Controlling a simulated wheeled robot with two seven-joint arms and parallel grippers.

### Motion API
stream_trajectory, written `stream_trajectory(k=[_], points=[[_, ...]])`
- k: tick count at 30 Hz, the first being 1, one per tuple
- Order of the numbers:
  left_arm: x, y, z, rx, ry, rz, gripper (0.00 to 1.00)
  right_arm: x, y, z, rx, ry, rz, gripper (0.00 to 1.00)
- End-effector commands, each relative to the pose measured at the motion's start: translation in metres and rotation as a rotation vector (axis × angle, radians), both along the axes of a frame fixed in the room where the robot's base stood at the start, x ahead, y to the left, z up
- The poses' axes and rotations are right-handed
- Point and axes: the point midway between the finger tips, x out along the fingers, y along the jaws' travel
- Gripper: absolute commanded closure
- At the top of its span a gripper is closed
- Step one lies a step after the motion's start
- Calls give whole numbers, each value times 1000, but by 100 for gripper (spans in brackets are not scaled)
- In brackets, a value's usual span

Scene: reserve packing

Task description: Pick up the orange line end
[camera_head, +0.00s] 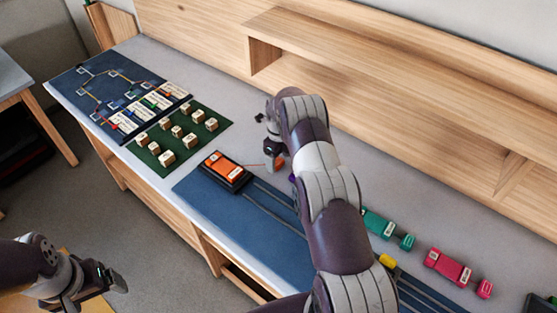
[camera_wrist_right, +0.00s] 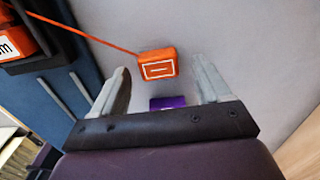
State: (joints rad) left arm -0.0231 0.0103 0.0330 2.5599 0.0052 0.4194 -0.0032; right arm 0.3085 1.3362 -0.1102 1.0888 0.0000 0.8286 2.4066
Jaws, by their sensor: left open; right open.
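The orange line end (camera_wrist_right: 158,65) is a small orange block with a white outlined mark. In the right wrist view it lies on the grey table just beyond my right gripper (camera_wrist_right: 165,85), roughly between the lines of its two open fingers. A thin orange cord runs from it to the orange unit (camera_wrist_right: 12,38) in a black holder. In the head view the orange end (camera_head: 280,162) shows partly beside my right gripper (camera_head: 270,140), and the orange unit (camera_head: 225,168) sits on the blue mat. My left gripper (camera_head: 92,287) is open and empty at the lower left, away from the table.
A purple block (camera_wrist_right: 168,102) lies close between my right fingers. Green (camera_head: 378,224) and red (camera_head: 447,266) units with their ends lie to the right. A green mat (camera_head: 180,145) holds several lettered cubes. A wooden shelf (camera_head: 390,75) stands behind.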

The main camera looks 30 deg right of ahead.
Motion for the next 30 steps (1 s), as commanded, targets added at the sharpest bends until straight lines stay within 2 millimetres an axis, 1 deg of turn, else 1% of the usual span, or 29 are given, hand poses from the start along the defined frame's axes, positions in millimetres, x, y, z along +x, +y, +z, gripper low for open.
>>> stream_trajectory(k=[3, 7, 8, 9, 11, 12, 13, 23, 26, 29, 30], points=[[0, 0, 1, 0, 1, 0, 13, 1, 0, -5, 0, -2, 1, 23], [0, 0, 0, 0, 1, 0, 13, 1, 0, -5, 0, -2, 1, 23], [0, 0, 0, 0, 1, 0, 13, 1, 0, -5, 0, -2, 1, 30], [0, 0, 0, 0, 1, 0, 13, 1, 0, -5, 0, -2, 1, 43], [0, 0, 0, 0, 1, 0, 13, 0, 0, -5, 0, -2, 1, 62], [0, 0, 0, 0, 1, 0, 13, 0, 0, -5, 0, -2, 1, 76], [0, 0, 0, 0, 1, 0, 13, 0, 0, -5, 0, -1, 1, 83], [0, 0, -2, 0, 1, 0, 13, 1, 0, -3, -1, -3, 1, 84], [0, 0, -9, 0, 1, 0, 13, 2, 0, 5, -1, -5, 1, 84], [0, 0, -22, 0, 1, 0, 13, 2, 0, 22, -2, -8, 1, 84], [0, 0, -29, 0, 1, 0, 13, 2, 0, 32, -3, -9, 1, 84]])
